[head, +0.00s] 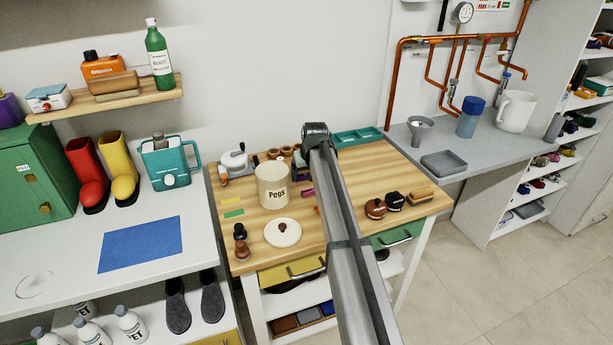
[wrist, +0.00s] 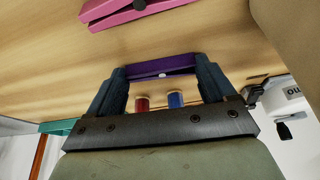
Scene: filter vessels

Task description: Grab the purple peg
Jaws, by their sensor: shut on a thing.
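The purple peg (wrist: 162,66) lies across between the two dark fingertips of my gripper (wrist: 159,72) in the wrist view. The fingers are shut on it, one at each end of its visible length. The wooden worktop is close behind it; I cannot tell whether the peg touches the wood.
A pink peg (wrist: 128,10) lies on the wood near the held peg. Red (wrist: 142,103) and blue (wrist: 175,99) spools show beyond the fingers. The cream Pegs jar (head: 272,187) and its lid (head: 283,233) stand left of my arm.

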